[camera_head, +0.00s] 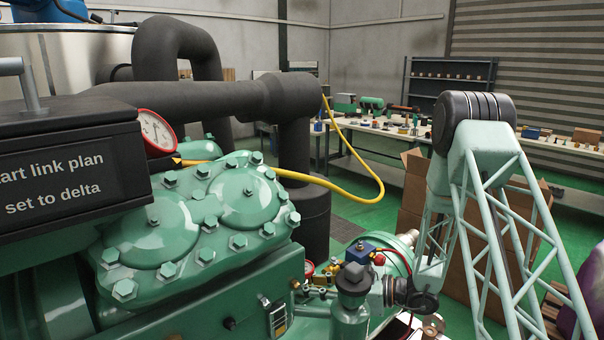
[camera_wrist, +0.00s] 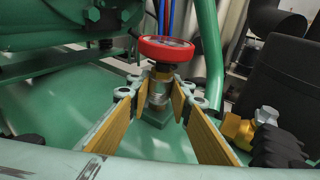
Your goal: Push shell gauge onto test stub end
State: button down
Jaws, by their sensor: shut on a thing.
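In the wrist view a red-rimmed gauge (camera_wrist: 166,48), seen edge-on, sits above a metal fitting (camera_wrist: 158,90) with silver and brass-coloured parts. My gripper (camera_wrist: 159,98) has its two yellow-padded fingers on either side of this fitting and is shut on it. Below the fitting is a green square block (camera_wrist: 151,137); I cannot tell whether the two touch. Which part is the test stub end is not clear. In the head view my gripper is hard to make out among the machine parts at the lower middle.
A brass valve (camera_wrist: 238,130) with a silver cap stands right of my fingers, near black parts. A green pipe (camera_wrist: 210,55) rises behind. Another red-rimmed gauge (camera_head: 157,131) is on the green compressor (camera_head: 190,220). A yellow hose (camera_head: 350,193) loops behind it.

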jog(key=shift+f, duration=0.1)
dwell(0.3)
jog(key=c, duration=2.3)
grip_release()
jog(key=shift+v, duration=2.4)
jog(key=v, duration=0.7)
jog(key=shift+s+d, duration=0.1)
jog(key=shift+d, duration=0.2)
jog(key=shift+r, duration=0.2)
